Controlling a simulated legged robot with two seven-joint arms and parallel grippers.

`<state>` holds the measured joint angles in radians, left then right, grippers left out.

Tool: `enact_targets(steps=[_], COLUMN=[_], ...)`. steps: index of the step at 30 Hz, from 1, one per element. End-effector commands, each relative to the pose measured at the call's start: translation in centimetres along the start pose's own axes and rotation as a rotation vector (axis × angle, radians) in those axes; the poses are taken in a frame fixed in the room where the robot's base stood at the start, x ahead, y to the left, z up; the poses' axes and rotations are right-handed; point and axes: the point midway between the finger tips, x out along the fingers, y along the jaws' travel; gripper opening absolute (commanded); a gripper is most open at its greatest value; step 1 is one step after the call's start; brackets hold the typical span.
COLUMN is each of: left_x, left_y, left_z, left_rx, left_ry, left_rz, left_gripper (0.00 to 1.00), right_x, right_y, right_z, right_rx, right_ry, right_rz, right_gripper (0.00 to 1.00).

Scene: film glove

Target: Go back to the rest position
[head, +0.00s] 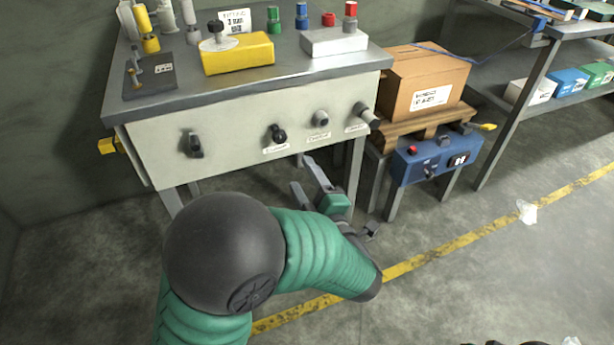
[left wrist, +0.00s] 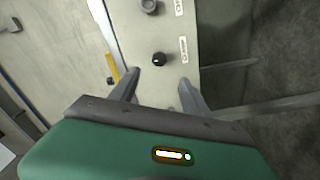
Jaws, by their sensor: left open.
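My left arm, in a green ribbed sleeve, comes up from the bottom of the head view. My left gripper (head: 312,178) is open and empty, in front of the workbench's white front panel (head: 235,145) and a little below its knobs. In the left wrist view the two grey fingers of my left gripper (left wrist: 158,88) are spread apart. A black knob (left wrist: 159,59) on the panel shows beyond the fingertips, apart from them. My right gripper cannot be made out; only a small dark shape shows at the bottom right edge of the head view.
The grey workbench (head: 285,62) holds a yellow box (head: 237,54) and a white box (head: 334,41). A cardboard box (head: 423,78) stands on a pallet above a blue control box (head: 437,157). A shelf rack (head: 520,80) stands at right. Open floor with a yellow line (head: 480,233) lies right.

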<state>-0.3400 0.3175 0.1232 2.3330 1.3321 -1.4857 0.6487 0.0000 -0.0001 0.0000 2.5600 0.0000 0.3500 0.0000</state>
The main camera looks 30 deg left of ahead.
Motion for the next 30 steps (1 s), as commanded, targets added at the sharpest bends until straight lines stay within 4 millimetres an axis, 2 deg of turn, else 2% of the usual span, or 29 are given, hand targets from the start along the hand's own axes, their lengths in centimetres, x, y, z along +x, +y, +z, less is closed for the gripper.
enact_targets(steps=[3,6,20,23,26,28,30], left_x=[-1.5,-1.9,-1.7,-0.8,-0.9,-2.3,-4.4], left_y=[0.0,-0.1,-0.1,-0.3,-1.4,-3.1,-5.7], left_z=[0.0,0.0,0.4,3.0,7.4,10.0,11.2], left_rx=[0.001,0.0,0.009,0.069,0.233,0.41,0.599], left_ry=[-0.001,-0.001,-0.024,-0.17,-0.457,-0.686,-0.889], left_rz=[-0.001,-0.001,-0.004,-0.014,-0.016,-0.007,0.002], left_gripper=[0.55,0.55,0.55,0.55,0.55,0.55,0.55], right_x=[-0.5,-0.5,-0.4,-0.4,-0.4,-0.4,-0.4], right_y=[0.0,0.0,0.0,0.0,0.0,0.0,0.0], right_z=[-0.1,-0.1,-0.1,-0.1,-0.1,-0.1,-0.1], right_rx=[0.0,0.0,0.0,0.0,0.0,0.0,0.0], right_ry=[0.0,0.0,0.0,0.0,0.0,0.0,0.0], right_rz=[0.0,0.0,0.0,0.0,0.0,0.0,0.0], right_gripper=[0.55,0.55,0.55,0.55,0.55,0.55,0.55])
